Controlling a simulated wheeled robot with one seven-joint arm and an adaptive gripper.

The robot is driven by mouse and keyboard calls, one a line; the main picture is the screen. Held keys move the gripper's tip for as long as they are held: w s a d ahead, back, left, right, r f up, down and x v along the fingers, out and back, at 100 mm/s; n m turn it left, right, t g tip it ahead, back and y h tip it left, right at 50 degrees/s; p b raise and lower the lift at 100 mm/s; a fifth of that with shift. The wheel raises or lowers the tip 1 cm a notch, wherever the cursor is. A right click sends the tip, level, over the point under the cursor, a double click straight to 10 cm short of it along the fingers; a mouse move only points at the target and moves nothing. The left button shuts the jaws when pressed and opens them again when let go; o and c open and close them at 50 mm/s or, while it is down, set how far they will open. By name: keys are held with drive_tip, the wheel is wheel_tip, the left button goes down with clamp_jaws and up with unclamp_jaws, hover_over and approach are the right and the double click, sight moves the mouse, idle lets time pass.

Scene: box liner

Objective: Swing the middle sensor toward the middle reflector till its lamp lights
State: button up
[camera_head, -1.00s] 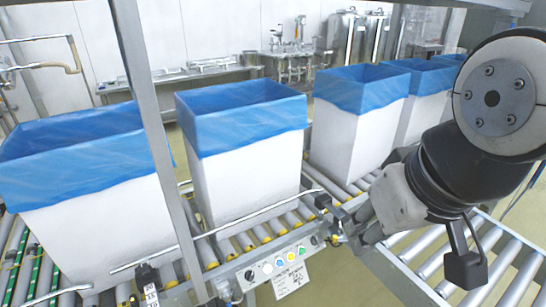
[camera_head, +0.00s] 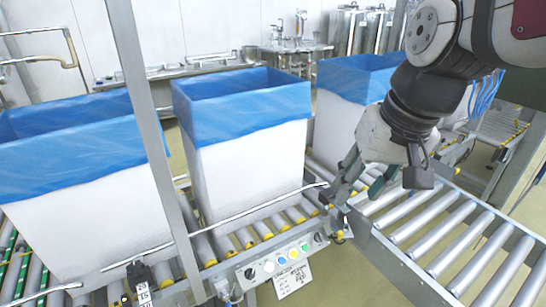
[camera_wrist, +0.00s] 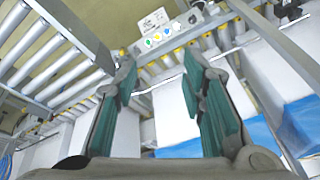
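My gripper (camera_head: 356,192) hangs over the conveyor's near side rail, at the right end of a thin bent rod (camera_head: 225,224). The wrist view shows its two green-padded fingers (camera_wrist: 158,72) spread apart with nothing held between them. A small dark bracketed device (camera_head: 326,196), possibly the middle sensor, sits on the rail close beside the left fingertip; whether they touch I cannot tell. Another black device with a white label (camera_head: 138,274) sits on the rail at lower left. I cannot make out the middle reflector or a lit sensor lamp.
A control panel with coloured buttons (camera_head: 282,262) is on the rail left of and below my gripper; it also shows in the wrist view (camera_wrist: 165,38). White boxes with blue liners (camera_head: 245,160) stand on the rollers. A grey post (camera_head: 150,130) crosses at left. An empty roller section (camera_head: 450,225) lies right.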

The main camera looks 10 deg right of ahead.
drive_tip(key=w+d+f+m+g+b, duration=0.1)
drive_tip(key=w+d+f+m+b, duration=0.15)
drive_tip(key=w+f, duration=0.5)
drive_tip(key=w+d+f+m+g+b, duration=0.1)
drive_tip(key=w+d+f+b, duration=0.4)
drive_tip(key=w, duration=0.4)
drive_tip(key=m+g+b, duration=0.2)
drive_tip(key=m+b, duration=0.1)
drive_tip(key=b, duration=0.3)
hover_over(341, 232)
wheel_tip(341, 232, down, 18)
drive_tip(key=shift+h, duration=0.3)
wheel_tip(341, 232, down, 14)
drive_tip(key=shift+r+b, duration=0.1)
drive_tip(key=shift+b, duration=1.15)
drive_tip(key=shift+c, duration=0.4)
clamp_jaws()
